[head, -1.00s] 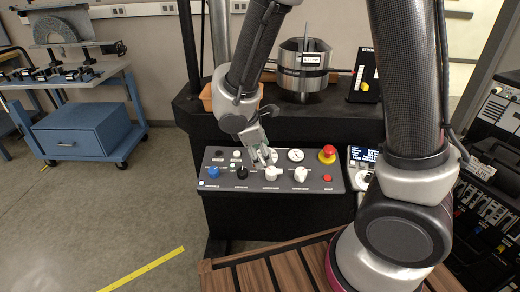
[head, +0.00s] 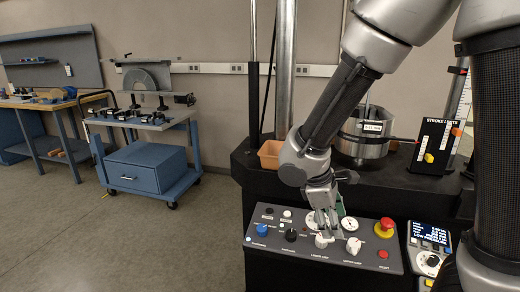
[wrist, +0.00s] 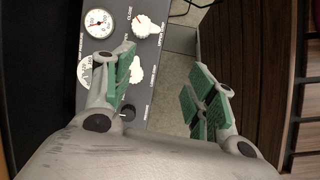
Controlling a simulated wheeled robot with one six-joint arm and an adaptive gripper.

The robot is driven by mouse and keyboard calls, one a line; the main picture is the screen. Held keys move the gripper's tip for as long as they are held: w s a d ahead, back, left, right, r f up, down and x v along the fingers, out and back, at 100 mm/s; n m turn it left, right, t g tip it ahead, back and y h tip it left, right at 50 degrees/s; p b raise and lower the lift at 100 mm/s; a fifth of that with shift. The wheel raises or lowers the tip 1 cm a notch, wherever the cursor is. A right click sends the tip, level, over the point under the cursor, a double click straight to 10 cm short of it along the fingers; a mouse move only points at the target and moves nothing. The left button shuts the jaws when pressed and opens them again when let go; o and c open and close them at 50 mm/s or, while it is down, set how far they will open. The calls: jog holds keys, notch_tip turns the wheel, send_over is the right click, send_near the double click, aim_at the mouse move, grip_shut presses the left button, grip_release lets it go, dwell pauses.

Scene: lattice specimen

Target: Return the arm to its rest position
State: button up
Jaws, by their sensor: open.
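My arm comes in from the upper right in the head view. My gripper (head: 332,218) hangs over the control panel (head: 370,258), close to its white knobs. In the wrist view my gripper (wrist: 165,95) has its green-padded fingers wide apart with nothing between them. The left finger overlaps the panel with its gauges and white knobs, and the right finger is over the floor and brown slatted wood. In the head view the gripper partly covers the panel's middle, and I cannot tell whether it touches a knob.
A red emergency button (head: 384,227) stands on the panel's right. A digital readout (head: 428,246) is at the right. A blue cart (head: 148,165) is at the left, with open floor before it.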

jog(key=s+d+r+m+t+y, duration=0.1)
jog(key=s+d+r+m+y, duration=0.1)
jog(key=s+d+r+m, duration=0.4)
jog(key=s+d+r+m+t+y, duration=0.2)
jog(key=s+d+r+m, duration=0.4)
jog(key=d+r, duration=0.3)
notch_tip(320, 180, up, 2)
jog(key=shift+d+r+m+t+y, duration=0.2)
jog(key=shift+d+m+t+y, duration=0.1)
jog(key=shift+m, duration=0.3)
